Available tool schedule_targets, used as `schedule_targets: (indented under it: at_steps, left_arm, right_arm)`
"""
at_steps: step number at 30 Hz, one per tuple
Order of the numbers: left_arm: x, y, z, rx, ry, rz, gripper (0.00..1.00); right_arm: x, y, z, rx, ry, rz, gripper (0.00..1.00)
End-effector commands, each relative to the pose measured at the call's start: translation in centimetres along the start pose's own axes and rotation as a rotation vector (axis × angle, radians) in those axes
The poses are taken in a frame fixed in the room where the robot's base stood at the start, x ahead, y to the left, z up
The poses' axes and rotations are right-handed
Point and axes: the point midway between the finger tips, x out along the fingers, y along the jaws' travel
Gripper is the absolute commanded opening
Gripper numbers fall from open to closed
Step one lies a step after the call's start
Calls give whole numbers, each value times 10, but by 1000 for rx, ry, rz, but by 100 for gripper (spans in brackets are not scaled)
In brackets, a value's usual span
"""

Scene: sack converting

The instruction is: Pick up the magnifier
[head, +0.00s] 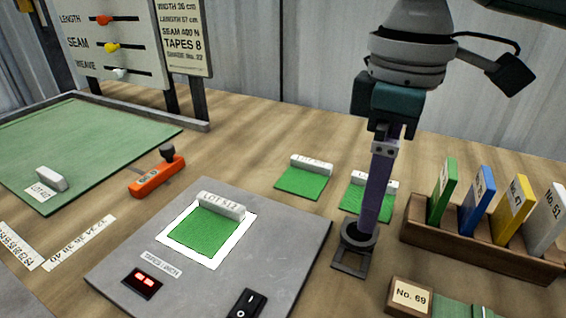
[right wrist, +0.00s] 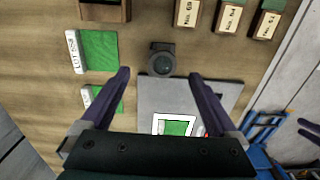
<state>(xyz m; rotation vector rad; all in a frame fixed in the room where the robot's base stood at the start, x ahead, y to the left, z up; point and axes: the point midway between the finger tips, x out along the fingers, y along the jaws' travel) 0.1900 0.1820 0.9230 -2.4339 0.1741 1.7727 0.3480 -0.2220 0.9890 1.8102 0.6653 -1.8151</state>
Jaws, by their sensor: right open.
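The magnifier is a small black stand with a round ring (head: 357,238) and a square foot, upright on the wooden table right of the grey plate. In the right wrist view the magnifier (right wrist: 161,62) shows from above with its round lens, just beyond and between the finger lines. My right gripper (head: 375,218) points down at the magnifier, its purple fingers seen nearly edge-on and partly hiding it. In the right wrist view my right gripper (right wrist: 160,78) is open, fingers wide apart with nothing between them. Whether a finger touches the magnifier cannot be told. My left gripper is not in view.
The grey plate (head: 110,268) holds a green swatch (head: 197,234) and a red display. Labelled green swatches (head: 302,183) lie behind the magnifier. A wooden rack (head: 480,255) of coloured cards stands right, a No. 69 block (head: 410,296) in front. An orange tool (head: 157,179) lies left.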

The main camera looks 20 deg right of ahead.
Motion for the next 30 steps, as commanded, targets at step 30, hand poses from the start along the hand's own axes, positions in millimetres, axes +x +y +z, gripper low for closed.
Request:
schedule_targets:
  at_steps: [30]
  left_arm:
    - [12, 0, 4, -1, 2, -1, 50]
  right_arm:
    - [78, -4, -6, -3, 2, 1, 78]
